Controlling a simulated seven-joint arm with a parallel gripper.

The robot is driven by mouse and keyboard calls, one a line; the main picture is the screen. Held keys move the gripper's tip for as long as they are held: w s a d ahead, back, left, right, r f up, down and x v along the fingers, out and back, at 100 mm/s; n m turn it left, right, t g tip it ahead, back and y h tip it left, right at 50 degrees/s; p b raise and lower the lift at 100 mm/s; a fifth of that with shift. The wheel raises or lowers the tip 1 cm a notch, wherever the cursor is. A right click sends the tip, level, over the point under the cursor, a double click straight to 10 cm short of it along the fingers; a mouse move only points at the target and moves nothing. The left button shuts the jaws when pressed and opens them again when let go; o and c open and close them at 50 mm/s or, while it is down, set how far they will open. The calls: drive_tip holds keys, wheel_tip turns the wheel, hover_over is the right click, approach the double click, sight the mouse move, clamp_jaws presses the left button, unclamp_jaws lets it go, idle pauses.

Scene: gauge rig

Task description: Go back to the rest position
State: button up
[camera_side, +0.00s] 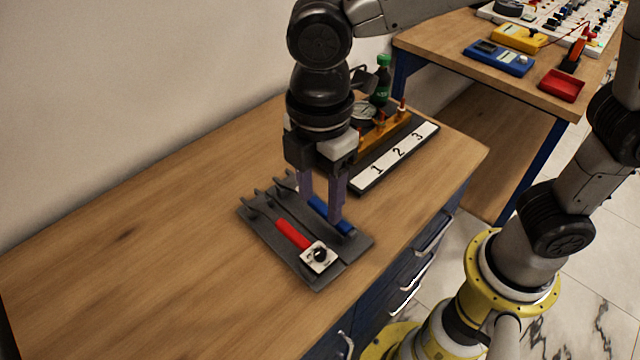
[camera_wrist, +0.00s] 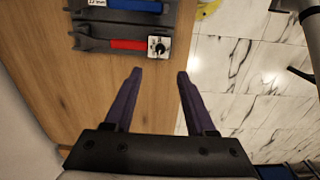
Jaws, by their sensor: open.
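My gripper (camera_side: 321,212) points down with its two purple fingers spread, near the far side of a dark grey holder (camera_side: 262,219) on the wooden bench. The fingers also show in the wrist view (camera_wrist: 160,74), with nothing between them. The holder carries a red-handled tool (camera_side: 292,234) with a white square head and black knob, and a blue-handled tool (camera_side: 343,226). In the side view my fingers partly hide the blue handle. In the wrist view the red handle (camera_wrist: 128,44) and blue handle (camera_wrist: 135,5) lie beyond the fingertips. Their exact height above the holder is unclear.
A strip numbered 1, 2, 3 (camera_side: 398,152) lies behind, beside an orange-brown block (camera_side: 385,138) with brass fittings and a gauge (camera_side: 363,112). A green-capped bottle (camera_side: 381,82) stands near the wall. A second table (camera_side: 445,45) holds meters and a red tray. The bench's left is clear.

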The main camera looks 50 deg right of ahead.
drive_tip(key=shift+r, duration=0.75)
drive_tip(key=d+r+m+t+y, duration=0.15)
drive_tip(key=d+r+m, duration=0.4)
drive_tip(key=d, duration=0.85)
drive_tip(key=s+d+f+m+t+h, duration=0.1)
drive_tip(key=s+d+f+m+t, duration=0.3)
drive_tip(key=s+d+m, duration=0.5)
drive_tip(key=m, duration=0.3)
drive_tip(key=shift+s+d+f, duration=0.2)
